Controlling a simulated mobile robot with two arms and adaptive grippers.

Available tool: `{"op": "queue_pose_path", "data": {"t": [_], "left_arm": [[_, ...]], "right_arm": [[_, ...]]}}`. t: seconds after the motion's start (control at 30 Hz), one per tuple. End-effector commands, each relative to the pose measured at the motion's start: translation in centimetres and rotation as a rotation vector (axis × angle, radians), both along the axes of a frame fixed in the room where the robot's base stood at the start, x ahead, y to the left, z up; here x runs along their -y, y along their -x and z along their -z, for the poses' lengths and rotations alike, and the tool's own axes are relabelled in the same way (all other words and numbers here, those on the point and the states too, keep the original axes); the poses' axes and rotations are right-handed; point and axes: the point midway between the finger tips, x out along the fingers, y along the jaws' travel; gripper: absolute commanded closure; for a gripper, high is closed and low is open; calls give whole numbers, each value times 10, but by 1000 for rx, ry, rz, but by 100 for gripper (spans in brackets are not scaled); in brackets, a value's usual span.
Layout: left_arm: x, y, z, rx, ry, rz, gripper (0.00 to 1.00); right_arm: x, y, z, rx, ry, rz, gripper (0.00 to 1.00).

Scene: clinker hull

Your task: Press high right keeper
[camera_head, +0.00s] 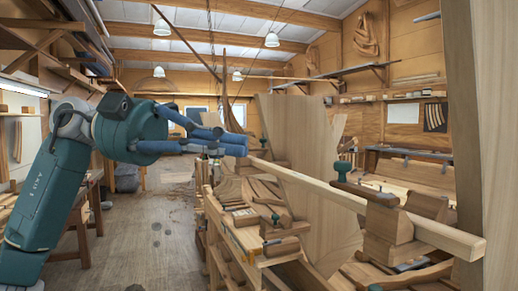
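My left gripper (236,144) reaches in from the left at mid height, with its blue fingers pointing right. The fingertips look close together, but whether they are open or shut is unclear; nothing is seen held. They appear near the far end of a long pale wooden beam (345,193) that runs toward the lower right. A wooden block (427,205) sits by the beam at right. I cannot tell which part is the high right keeper. My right gripper is not in view.
A workbench (248,243) with wooden blocks and green-knobbed tools stands below the beam. Tall wooden panels (296,125) rise behind it, and another upright (494,130) blocks the right edge. Open plank floor (150,235) lies at left of the bench.

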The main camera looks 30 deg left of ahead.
Motion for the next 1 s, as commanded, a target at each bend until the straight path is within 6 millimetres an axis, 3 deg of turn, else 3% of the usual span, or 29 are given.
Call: {"op": "queue_pose_path", "data": {"t": [0.4, 0.7, 1.0], "left_arm": [[84, -22, 9, -1, -1, 5, 100], [99, -54, 15, -1, 0, 1, 100], [101, -57, 17, 0, 0, 0, 100]], "right_arm": [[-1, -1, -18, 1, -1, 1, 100], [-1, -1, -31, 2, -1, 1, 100], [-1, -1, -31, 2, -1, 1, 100]]}}
